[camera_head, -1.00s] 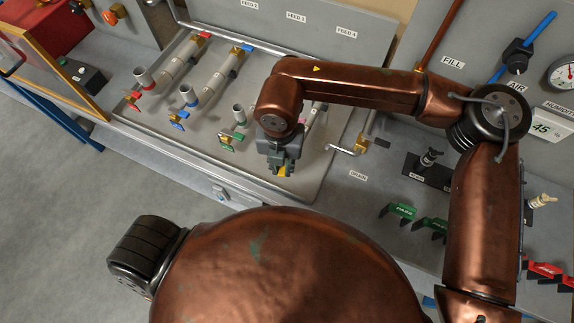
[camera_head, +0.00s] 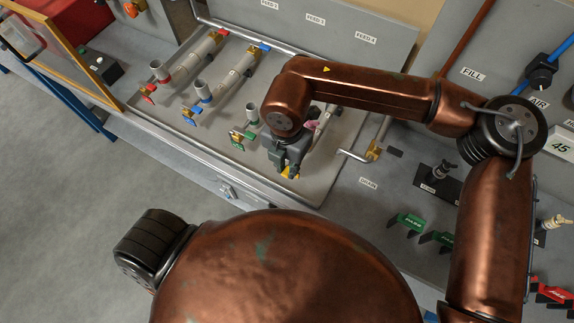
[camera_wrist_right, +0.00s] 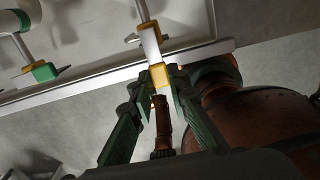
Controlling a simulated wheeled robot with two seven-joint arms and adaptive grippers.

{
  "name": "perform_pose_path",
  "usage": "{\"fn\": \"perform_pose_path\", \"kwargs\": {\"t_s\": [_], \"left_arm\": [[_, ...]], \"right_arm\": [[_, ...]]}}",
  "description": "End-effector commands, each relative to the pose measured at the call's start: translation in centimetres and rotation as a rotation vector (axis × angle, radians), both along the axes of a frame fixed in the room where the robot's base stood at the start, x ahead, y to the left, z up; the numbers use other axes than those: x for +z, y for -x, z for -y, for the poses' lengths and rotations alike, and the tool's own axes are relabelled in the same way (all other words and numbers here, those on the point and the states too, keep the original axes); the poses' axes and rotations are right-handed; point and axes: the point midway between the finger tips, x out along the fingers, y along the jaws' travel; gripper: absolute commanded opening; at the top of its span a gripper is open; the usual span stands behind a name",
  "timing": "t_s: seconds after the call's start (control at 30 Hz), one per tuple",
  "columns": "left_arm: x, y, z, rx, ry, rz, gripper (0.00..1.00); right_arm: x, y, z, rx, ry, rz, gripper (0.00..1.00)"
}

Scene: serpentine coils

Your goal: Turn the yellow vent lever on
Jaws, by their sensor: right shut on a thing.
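The yellow vent lever (camera_wrist_right: 158,77) shows in the right wrist view as a pale bar with a yellow grip. It runs roughly in line with its pipe, from a brass-coloured valve. My right gripper (camera_wrist_right: 160,92) is shut on the yellow grip, one finger at each side. In the head view my right gripper (camera_head: 290,172) is over the front edge of the grey panel, with a bit of yellow at its fingertips; it hides most of the lever and valve. My left gripper is not in view.
To the left stand similar valves with a red lever (camera_head: 148,99), a blue lever (camera_head: 188,121) and a green lever (camera_head: 237,146). A bent drain pipe (camera_head: 355,156) is close on the right. A rail (camera_head: 200,150) runs along the bench front.

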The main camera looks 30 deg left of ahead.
Motion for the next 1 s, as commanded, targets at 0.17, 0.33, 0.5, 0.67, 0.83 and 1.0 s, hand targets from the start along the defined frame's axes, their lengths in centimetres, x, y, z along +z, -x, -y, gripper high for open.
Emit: {"fn": "perform_pose_path", "kwargs": {"t_s": [0.17,0.33,0.5,0.67,0.83,1.0], "left_arm": [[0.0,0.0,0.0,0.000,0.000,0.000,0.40],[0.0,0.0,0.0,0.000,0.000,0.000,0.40],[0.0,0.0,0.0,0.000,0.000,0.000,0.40],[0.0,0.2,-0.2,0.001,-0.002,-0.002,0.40],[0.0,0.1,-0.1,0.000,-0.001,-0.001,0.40],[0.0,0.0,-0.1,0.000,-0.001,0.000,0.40]], "right_arm": [[0.1,0.0,-0.1,-0.002,-0.004,-0.001,0.23],[0.0,0.0,-0.1,-0.001,-0.002,0.000,0.33],[0.0,0.0,0.0,0.000,-0.002,0.000,0.33],[0.5,0.0,0.0,-0.001,-0.002,0.000,0.33],[3.0,-0.1,-0.1,-0.003,-0.004,0.002,0.33],[6.7,-0.1,-0.1,-0.001,-0.003,0.004,0.33]]}}
